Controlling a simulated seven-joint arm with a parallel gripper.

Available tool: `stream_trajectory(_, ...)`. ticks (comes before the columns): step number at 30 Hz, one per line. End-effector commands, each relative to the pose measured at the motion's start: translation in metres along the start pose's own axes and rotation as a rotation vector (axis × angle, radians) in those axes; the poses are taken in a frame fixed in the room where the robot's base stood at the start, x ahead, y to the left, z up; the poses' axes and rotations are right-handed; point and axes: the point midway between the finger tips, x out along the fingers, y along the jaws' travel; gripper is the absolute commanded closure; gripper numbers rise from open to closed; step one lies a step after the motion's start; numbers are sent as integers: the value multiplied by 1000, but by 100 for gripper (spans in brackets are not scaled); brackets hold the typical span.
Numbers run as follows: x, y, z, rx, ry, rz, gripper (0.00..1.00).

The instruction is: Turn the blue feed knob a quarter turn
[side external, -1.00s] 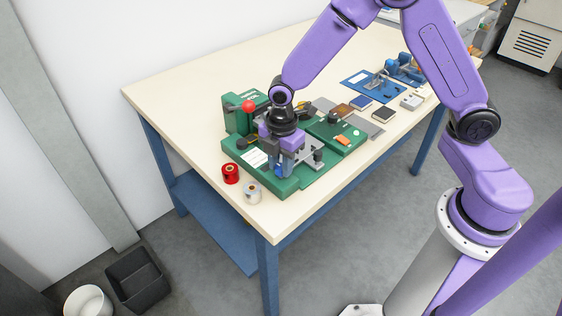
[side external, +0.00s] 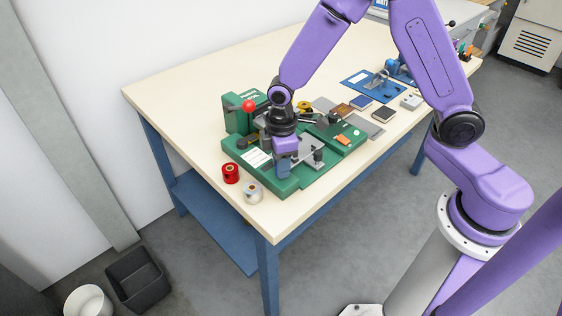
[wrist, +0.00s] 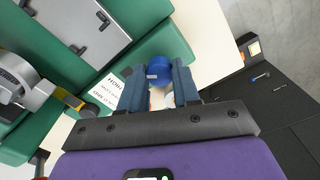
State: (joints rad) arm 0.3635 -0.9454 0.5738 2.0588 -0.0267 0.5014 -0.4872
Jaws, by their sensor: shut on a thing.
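The blue feed knob (wrist: 172,70) shows between my jaws in the wrist view, at the edge of the green machine. My gripper (wrist: 158,84) is shut on it, with one blue-grey finger on each side. In the side view my gripper (side external: 283,170) points down at the near front edge of the green machine (side external: 290,187), and the knob there is hidden behind the fingers. A pale mark shows on the knob's face. I cannot tell its exact angle.
A red roll (side external: 230,173) and a silver roll (side external: 253,192) stand on the table (side external: 185,105) beside the machine's left corner. A red ball-topped lever (side external: 249,105) rises close to my wrist. A blue plate (side external: 372,86) with tools lies farther back. The table's left part is clear.

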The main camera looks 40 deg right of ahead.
Motion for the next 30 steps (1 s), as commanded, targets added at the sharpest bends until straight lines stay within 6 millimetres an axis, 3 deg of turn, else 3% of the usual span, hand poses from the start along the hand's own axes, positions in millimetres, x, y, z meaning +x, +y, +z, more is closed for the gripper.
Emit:
stream_trajectory(18, -1, 0, 0, 580, -11, 0, 99)
stream_trajectory(30, 0, -1, 0, 847, -16, 0, 99)
